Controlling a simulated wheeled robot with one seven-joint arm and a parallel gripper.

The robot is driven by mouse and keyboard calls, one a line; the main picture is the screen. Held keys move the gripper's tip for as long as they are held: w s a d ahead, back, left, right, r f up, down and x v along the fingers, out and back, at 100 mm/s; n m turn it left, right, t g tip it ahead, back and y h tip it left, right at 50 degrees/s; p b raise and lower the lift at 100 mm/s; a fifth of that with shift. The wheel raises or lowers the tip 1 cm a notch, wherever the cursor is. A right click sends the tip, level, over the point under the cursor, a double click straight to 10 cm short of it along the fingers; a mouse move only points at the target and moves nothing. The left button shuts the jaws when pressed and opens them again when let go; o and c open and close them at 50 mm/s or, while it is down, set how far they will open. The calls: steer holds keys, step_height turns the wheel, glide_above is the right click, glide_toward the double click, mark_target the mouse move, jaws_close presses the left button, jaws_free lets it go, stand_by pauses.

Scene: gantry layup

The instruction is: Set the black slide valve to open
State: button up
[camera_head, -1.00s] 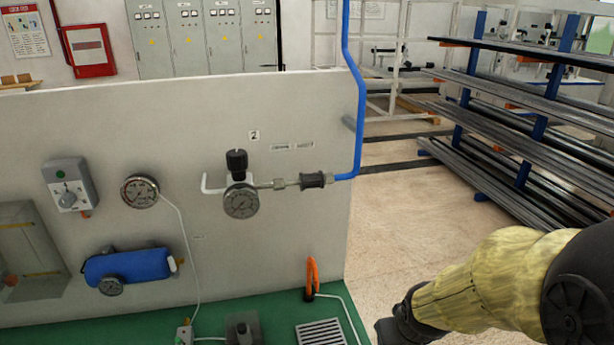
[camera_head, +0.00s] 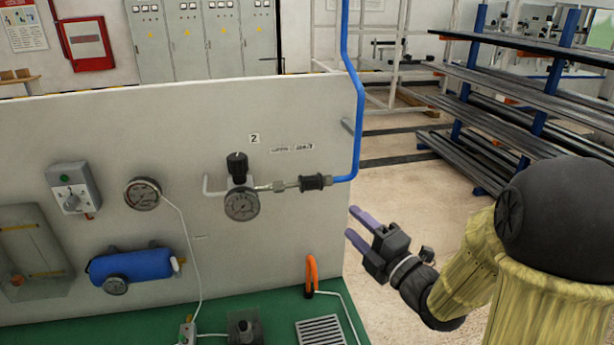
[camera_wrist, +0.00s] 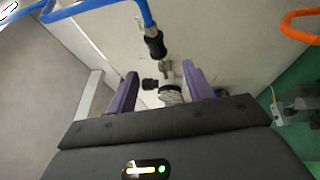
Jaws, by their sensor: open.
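The black slide valve (camera_head: 315,182) sits in the line on the white panel, between a metal fitting and the blue hose. It also shows in the wrist view (camera_wrist: 155,45), above the space between my fingers. My gripper (camera_head: 354,223) is open and empty, to the right of the panel's edge and lower than the valve in the head view. Its two purple fingers also show in the wrist view (camera_wrist: 158,88). The gripper touches nothing that I can see. I cannot tell the valve's setting from these frames.
A round gauge (camera_head: 241,204) with a black knob (camera_head: 237,167) is left of the valve. The blue hose (camera_head: 357,120) rises at the panel's right edge. An orange loop (camera_head: 310,274) stands below, near a floor grate (camera_head: 320,332). A pipe rack (camera_head: 520,100) is at the right.

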mark_target(316, 187)
steer(key=shift+s+a+r+n, duration=0.1)
steer(key=shift+s+r+n, duration=0.05)
steer(key=shift+r+n, duration=0.15)
steer(key=p+x, duration=0.2)
steer(key=x, duration=0.3)
steer(key=p+x, duration=0.3)
steer(key=x, duration=0.3)
steer(key=p+x, duration=0.3)
steer(key=x, duration=0.2)
steer(key=shift+a+r, duration=0.25)
steer(key=shift+r, duration=0.1)
steer(key=shift+w+a, duration=0.3)
steer(key=shift+w, duration=0.2)
steer(key=shift+f, duration=0.1)
steer(key=shift+c, duration=0.2)
jaws_close()
